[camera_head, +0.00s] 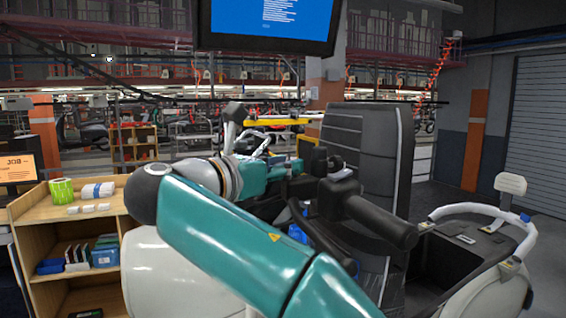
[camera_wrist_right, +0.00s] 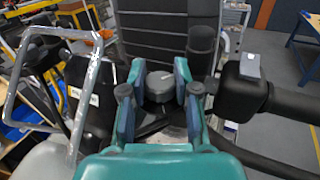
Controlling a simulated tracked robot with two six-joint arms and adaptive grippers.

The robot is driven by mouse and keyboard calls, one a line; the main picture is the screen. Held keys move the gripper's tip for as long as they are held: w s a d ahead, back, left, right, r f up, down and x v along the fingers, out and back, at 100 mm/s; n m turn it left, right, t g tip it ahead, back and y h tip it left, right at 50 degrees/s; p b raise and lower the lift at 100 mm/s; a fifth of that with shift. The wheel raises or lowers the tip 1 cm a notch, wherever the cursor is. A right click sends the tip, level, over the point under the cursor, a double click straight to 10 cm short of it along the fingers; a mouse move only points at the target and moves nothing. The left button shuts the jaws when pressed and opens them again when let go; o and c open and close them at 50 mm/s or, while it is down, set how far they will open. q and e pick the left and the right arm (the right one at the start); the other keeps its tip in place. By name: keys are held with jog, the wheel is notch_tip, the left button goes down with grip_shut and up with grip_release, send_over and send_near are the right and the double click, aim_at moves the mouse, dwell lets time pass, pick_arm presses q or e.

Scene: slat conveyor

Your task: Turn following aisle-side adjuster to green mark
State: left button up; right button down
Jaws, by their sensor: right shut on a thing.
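The adjuster is a dark round knob (camera_wrist_right: 160,84) in the middle of the right wrist view. My right gripper (camera_wrist_right: 159,92) has its two teal-and-blue fingers on either side of the knob, shut on it. In the head view, my right gripper (camera_head: 294,166) is small and points right, close to the black parts beside the tall dark backrest (camera_head: 357,150). The knob cannot be made out clearly there. I cannot see a green mark in either view. My left gripper is in neither view.
A thick black grip (camera_head: 380,222) sticks out right of my gripper; it also shows in the right wrist view (camera_wrist_right: 285,100). A grey tubular frame (camera_wrist_right: 75,100) rises at left there. A wooden shelf (camera_head: 30,215) stands left in the head view, and a white vehicle (camera_head: 490,285) at right.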

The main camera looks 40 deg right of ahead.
jog(key=shift+m+g, duration=0.7)
jog(key=shift+g, duration=0.4)
jog(key=shift+m+g+h, duration=0.3)
jog(key=shift+g, duration=0.2)
jog(key=c, duration=0.8)
grip_release()
jog(key=shift+c, duration=0.2)
jog(key=shift+a, duration=0.15)
jog(key=a, duration=0.7)
jog(key=shift+s+a, duration=0.15)
